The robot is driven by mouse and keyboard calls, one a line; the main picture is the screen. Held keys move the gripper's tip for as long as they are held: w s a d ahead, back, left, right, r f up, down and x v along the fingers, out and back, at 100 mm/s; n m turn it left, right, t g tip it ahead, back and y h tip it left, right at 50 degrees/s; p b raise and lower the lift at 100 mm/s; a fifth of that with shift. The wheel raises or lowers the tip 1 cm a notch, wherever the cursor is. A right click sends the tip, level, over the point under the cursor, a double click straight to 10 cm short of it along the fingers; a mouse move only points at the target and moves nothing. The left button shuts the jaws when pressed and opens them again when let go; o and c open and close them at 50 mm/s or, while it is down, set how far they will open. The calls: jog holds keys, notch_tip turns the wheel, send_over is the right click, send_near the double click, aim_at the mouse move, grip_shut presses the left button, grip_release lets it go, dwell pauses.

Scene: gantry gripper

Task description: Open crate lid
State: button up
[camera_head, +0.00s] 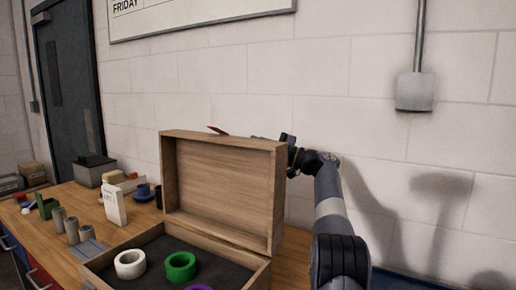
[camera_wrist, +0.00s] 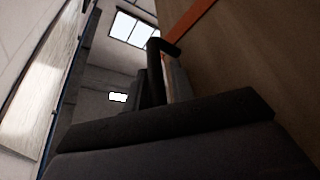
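The wooden crate lid (camera_head: 228,195) stands raised, roughly upright, at the back of the open crate (camera_head: 263,274). The crate has a dark lining and holds a white ring (camera_head: 130,265), a green ring (camera_head: 181,267) and a partly visible purple ring (camera_head: 199,287). My gripper (camera_head: 286,146) is at the lid's upper right edge, mostly hidden behind the lid. In the wrist view, dark gripper parts (camera_wrist: 158,75) lie beside a brown wooden surface (camera_wrist: 255,60). I cannot tell whether they touch it, or whether the fingers are open.
A wooden table (camera_head: 50,225) carries grey cylinders (camera_head: 72,230), a white box (camera_head: 115,205), a blue cup (camera_head: 143,192) and a green holder (camera_head: 47,208) left of the crate. A block wall (camera_head: 350,80) stands close behind.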

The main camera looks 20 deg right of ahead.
jog(key=shift+o, duration=1.2)
jog(key=shift+d+f, duration=0.1)
jog(key=shift+s+d+f, duration=0.15)
jog(key=shift+s+d, duration=0.1)
jog(key=shift+d, duration=0.05)
jog(key=b+v, duration=0.2)
jog(key=v, duration=0.7)
jog(key=shift+s+d, duration=0.3)
jog(key=v, duration=1.2)
jog(key=shift+s, duration=0.25)
jog(key=shift+f, duration=0.1)
